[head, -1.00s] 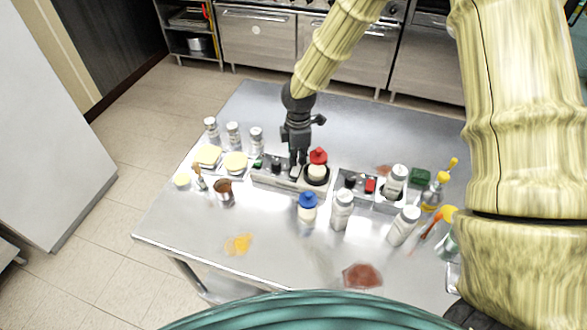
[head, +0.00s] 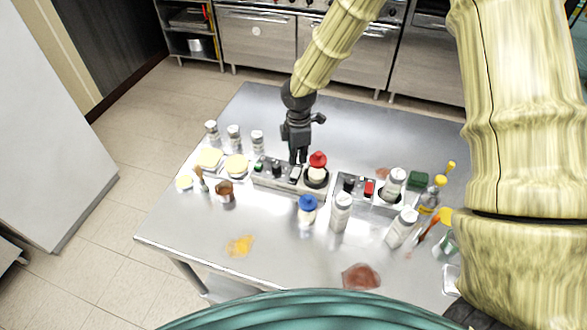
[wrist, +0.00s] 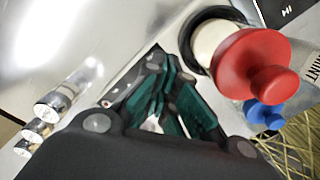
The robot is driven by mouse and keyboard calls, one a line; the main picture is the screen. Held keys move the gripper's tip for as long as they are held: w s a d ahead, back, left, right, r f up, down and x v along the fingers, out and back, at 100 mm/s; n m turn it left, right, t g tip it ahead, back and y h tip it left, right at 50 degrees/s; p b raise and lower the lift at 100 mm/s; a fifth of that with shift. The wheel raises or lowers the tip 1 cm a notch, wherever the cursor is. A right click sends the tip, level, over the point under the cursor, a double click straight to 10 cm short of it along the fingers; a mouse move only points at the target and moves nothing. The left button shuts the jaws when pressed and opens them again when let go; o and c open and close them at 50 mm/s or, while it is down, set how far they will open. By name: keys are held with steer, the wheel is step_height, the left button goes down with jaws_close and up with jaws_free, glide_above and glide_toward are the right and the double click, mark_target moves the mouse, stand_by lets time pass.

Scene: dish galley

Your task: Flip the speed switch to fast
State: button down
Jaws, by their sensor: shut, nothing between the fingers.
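A grey control panel (head: 312,191) stands on the steel table. It carries a green button (head: 258,166), a black knob (head: 276,168), a small rocker switch (head: 295,174) with a light face, and a round black holder with a red-capped bottle (head: 318,166). I cannot read labels or tell which way the rocker is set. My gripper (head: 298,161) is shut and empty, pointing down just behind and above the rocker, seemingly apart from it. In the wrist view my dark, green-padded fingers (wrist: 166,100) hide most of the panel; the red cap (wrist: 257,68) is close beside them.
A second panel with a red switch (head: 369,188) and a white bottle (head: 395,180) stands to the right. A blue-capped bottle (head: 307,209) and white bottles (head: 341,211) stand in front. Shakers (head: 234,138) stand at left. The table's back is clear.

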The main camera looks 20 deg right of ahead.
mark_target(297, 168)
steer(key=shift+r+p, duration=1.7)
steer(key=shift+r, duration=0.65)
